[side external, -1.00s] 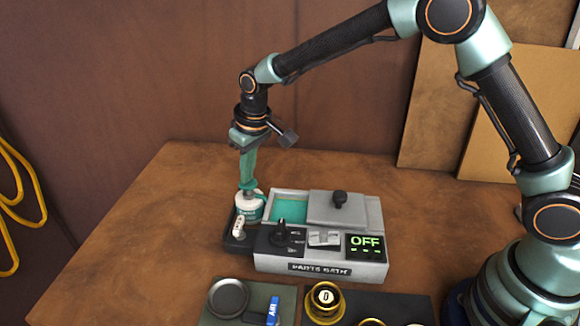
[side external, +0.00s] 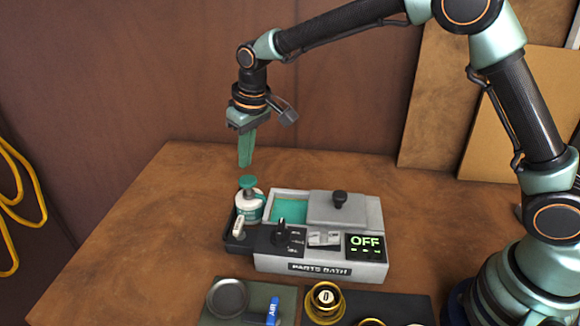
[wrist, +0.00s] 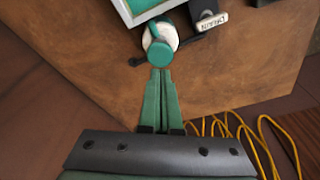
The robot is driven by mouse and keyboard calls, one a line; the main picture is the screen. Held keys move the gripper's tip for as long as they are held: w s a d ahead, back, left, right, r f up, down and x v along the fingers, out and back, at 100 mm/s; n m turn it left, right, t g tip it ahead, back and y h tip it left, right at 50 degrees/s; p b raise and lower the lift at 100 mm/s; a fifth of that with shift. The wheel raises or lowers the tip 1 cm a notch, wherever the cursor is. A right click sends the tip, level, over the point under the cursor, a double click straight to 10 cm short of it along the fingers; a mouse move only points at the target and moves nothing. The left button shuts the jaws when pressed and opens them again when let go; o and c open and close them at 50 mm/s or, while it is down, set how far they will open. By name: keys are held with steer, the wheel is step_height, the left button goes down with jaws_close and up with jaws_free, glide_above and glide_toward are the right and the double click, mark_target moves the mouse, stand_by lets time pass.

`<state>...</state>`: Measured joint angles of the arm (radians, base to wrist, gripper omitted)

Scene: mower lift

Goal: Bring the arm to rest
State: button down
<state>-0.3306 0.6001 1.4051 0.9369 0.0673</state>
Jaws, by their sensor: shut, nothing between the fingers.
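My gripper (side external: 245,163) points straight down above the left end of the parts bath, its green fingers together and empty. A white bottle with a green cap (side external: 248,203) stands upright at the bath's left end, a small gap below my fingertips. In the wrist view my shut fingers (wrist: 159,72) appear just short of the green cap (wrist: 160,53). The parts bath (side external: 318,268) is a grey box with green liquid in its open part, a lid with a black knob, a dial, a switch and a display reading OFF.
A round dark dish (side external: 228,298) on a mat and a blue AIR piece (side external: 273,312) lie in front of the bath. A gold part marked D (side external: 325,302) stands beside them. Yellow cable (side external: 12,210) hangs at the left. The table (side external: 130,235) is clear left of the bath.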

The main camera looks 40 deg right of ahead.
steer(key=s+d+r+m+t, duration=0.1)
steer(key=s+d+r+t, duration=0.1)
steer(key=s+d+r, duration=0.7)
steer(key=s+d+m, duration=0.1)
steer(key=s+d, duration=0.3)
steer(key=s, duration=0.2)
steer(key=s+d+r+m+t, duration=0.1)
steer(key=s+d, duration=0.3)
steer(key=s, duration=0.2)
steer(key=shift+s+d+h, duration=0.15)
steer(key=shift+s+h, duration=0.25)
steer(key=shift+r, duration=0.1)
stand_by(0.6)
